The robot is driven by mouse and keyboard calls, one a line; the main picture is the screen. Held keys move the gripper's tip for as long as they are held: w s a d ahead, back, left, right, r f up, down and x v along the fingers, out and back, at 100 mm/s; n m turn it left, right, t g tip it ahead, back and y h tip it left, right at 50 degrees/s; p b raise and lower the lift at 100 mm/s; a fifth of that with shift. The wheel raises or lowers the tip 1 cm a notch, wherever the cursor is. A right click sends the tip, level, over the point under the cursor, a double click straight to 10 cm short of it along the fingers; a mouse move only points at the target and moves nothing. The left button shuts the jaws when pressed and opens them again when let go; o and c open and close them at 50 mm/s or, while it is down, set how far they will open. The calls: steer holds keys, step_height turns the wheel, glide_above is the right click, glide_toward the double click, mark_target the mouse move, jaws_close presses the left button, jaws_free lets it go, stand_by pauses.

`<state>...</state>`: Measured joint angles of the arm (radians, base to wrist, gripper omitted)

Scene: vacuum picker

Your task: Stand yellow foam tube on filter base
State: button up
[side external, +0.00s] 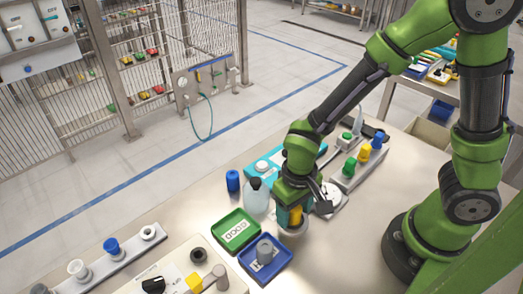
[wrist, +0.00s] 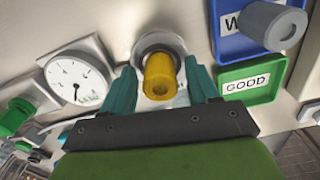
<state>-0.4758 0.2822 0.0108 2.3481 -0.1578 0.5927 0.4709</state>
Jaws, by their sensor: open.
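The yellow foam tube (wrist: 160,78) stands at a round metallic base (wrist: 158,42), which I take to be the filter base. My gripper (wrist: 160,84) is open, with one teal finger on each side of the tube and a visible gap on both sides. The exact contact between tube and base is partly hidden.
A green tray (side external: 220,229) marked GOOD and a blue tray (side external: 246,262) holding a grey tube (side external: 265,249) are close by. A clear bottle (side external: 257,200), a blue cylinder (side external: 233,181) and a dial gauge (wrist: 78,83) also stand near. Bare table lies right of the trays.

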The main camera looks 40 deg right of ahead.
steer(key=shift+r, duration=0.15)
step_height(320, 180, up, 12)
steer(key=s+d+r+m+t+y, duration=0.2)
steer(key=d+r+t, duration=0.5)
steer(key=d+r, duration=0.3)
steer(key=shift+d+r+m, duration=0.15)
steer(key=shift+m, duration=0.15)
